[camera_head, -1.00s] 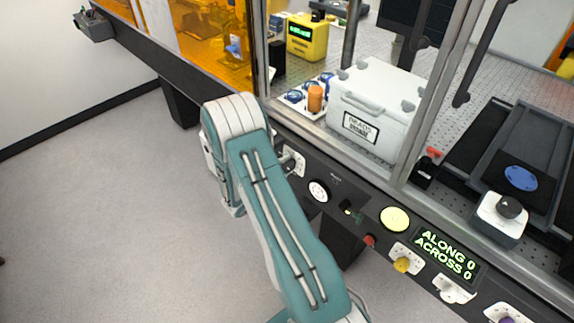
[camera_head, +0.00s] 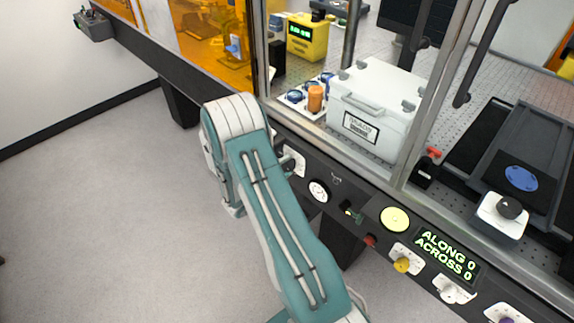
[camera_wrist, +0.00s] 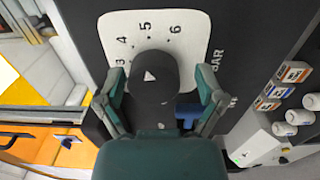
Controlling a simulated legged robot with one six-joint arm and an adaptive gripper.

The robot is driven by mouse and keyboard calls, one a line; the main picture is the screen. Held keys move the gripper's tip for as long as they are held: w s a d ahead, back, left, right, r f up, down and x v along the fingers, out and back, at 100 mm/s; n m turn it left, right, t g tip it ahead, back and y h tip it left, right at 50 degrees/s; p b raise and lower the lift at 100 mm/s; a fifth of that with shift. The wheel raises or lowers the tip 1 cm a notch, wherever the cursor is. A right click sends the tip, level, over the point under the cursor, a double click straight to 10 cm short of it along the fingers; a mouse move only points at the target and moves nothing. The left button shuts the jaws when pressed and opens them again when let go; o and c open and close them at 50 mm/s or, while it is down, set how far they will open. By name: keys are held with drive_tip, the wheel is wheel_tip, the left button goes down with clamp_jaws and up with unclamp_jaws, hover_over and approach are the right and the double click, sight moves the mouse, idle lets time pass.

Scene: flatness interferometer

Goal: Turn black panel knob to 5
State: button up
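The black knob (camera_wrist: 153,92) stands on a white dial plate (camera_wrist: 190,45) in the wrist view. A white triangle marks the knob's top, its tip roughly toward the upper part of the dial. The exact number it points at is hard to tell. The numbers 3, 4, 5 and 6 show around the knob. My gripper (camera_wrist: 160,72) has one finger on each side of the knob, with a gap visible at least on the right side. In the head view my arm hides the gripper and most of the knob; part of the dial plate (camera_head: 299,164) shows.
The panel also carries a gauge (camera_head: 318,191), a yellow-green round button (camera_head: 395,219), a lit display (camera_head: 447,254), a yellow knob (camera_head: 401,265) and a white knob (camera_head: 452,294). A white case (camera_head: 377,105) stands behind the glass frame. The floor at left is clear.

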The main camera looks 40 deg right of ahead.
drive_tip(key=shift+r, duration=0.15)
drive_tip(key=shift+a, duration=0.3)
drive_tip(key=a, duration=1.1)
drive_tip(key=shift+s+a+f, duration=0.25)
drive_tip(key=shift+s, duration=0.1)
